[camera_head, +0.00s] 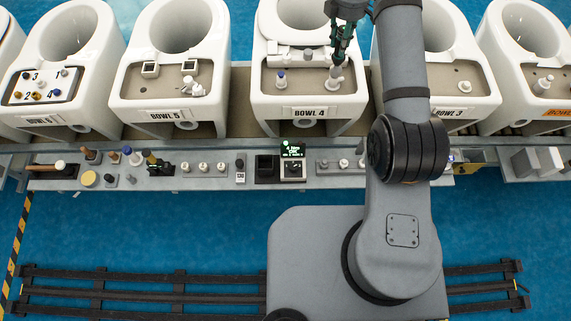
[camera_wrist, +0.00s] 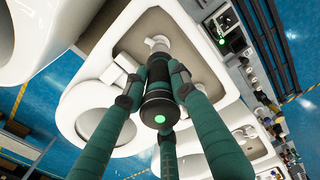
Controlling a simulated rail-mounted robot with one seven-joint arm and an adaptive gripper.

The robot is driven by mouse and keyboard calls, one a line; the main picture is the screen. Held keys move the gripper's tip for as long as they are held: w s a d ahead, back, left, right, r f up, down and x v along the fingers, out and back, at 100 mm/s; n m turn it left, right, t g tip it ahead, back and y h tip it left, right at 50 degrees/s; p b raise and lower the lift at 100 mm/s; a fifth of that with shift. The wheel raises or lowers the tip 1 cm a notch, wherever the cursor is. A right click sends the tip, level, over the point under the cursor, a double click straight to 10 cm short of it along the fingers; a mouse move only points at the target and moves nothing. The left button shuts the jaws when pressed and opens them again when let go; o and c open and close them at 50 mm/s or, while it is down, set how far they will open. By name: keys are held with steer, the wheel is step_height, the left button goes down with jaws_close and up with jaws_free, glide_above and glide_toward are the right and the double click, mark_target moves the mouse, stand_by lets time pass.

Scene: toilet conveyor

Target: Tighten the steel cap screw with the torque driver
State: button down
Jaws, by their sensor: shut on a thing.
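My gripper (camera_head: 340,50) is over the right side of the deck of the bowl labelled BOWL 4 (camera_head: 309,112). In the wrist view its green-padded fingers (camera_wrist: 160,90) are closed around a dark cylindrical tool, the torque driver (camera_wrist: 158,104), with a green light on its near end. The driver points down at a pale fitting (camera_head: 335,83) on the deck, which also shows in the wrist view (camera_wrist: 157,43). The steel cap screw cannot be made out; the driver and fingers cover that spot. I cannot tell whether the driver tip touches it.
A blue-topped post (camera_head: 281,78) stands on the deck's left side. Neighbouring bowls, including BOWL 5 (camera_head: 168,115), stand close on both sides. The front shelf (camera_head: 215,182) holds several tools, small parts and a box with a lit green display (camera_head: 292,150).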

steer(key=shift+r+p, duration=1.45)
steer(key=shift+r, duration=0.65)
steer(key=shift+w, duration=0.1)
